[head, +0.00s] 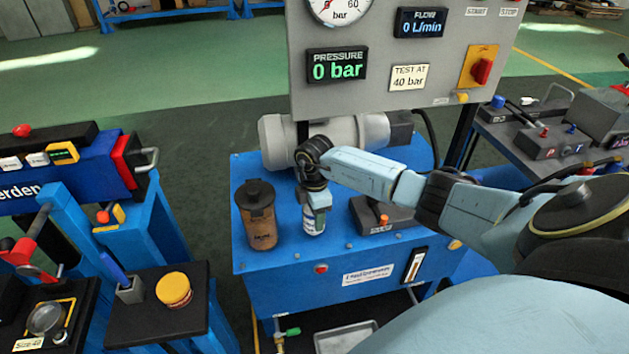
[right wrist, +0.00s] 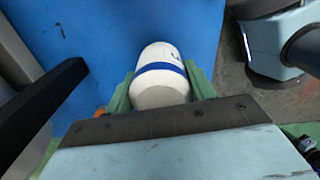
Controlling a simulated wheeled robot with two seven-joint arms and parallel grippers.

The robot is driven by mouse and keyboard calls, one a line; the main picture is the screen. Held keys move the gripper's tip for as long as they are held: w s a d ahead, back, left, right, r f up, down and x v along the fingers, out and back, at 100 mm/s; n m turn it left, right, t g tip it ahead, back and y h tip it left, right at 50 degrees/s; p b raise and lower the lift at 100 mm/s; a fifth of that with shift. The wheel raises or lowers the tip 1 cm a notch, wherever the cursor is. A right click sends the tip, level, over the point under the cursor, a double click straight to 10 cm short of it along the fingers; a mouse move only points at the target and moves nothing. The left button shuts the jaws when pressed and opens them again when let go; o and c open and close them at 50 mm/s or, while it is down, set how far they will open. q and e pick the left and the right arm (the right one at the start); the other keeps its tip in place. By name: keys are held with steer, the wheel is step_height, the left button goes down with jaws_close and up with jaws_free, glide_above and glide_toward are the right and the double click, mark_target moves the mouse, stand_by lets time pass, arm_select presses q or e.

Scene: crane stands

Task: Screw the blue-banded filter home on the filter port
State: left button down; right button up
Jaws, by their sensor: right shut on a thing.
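The blue-banded filter (head: 313,223) is a white canister at the front middle of the blue power unit (head: 340,250). In the right wrist view, the filter (right wrist: 160,85) shows its rounded white end and blue band between two green fingers. My right gripper (head: 315,201) points down from above and is shut on the filter. The filter looks upright. The filter port is not visible, so I cannot tell whether the filter is seated or how far it is turned. My left gripper is not in view.
A brown cylinder with a black cap (head: 258,214) stands left of the filter. A dark block with an orange knob (head: 381,214) is close on the right. A grey motor (head: 345,138) lies behind. The gauge panel (head: 440,60) rises above, reading 0 bar.

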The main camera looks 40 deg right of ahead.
steer(key=m+p, duration=0.3)
steer(key=shift+r+m, duration=0.25)
steer(key=shift+m, duration=0.05)
steer(key=shift+f+m+p, duration=0.15)
steer(key=shift+m+p, duration=0.2)
steer(key=shift+m, duration=0.25)
steer(key=shift+f, duration=0.1)
steer(key=m+p, duration=0.3)
steer(key=shift+r+m, duration=0.25)
steer(key=shift+m, duration=0.15)
steer(key=shift+f+m+p, duration=0.15)
steer(key=shift+m+p, duration=0.2)
steer(key=shift+m, duration=0.35)
steer(key=shift+f, duration=0.1)
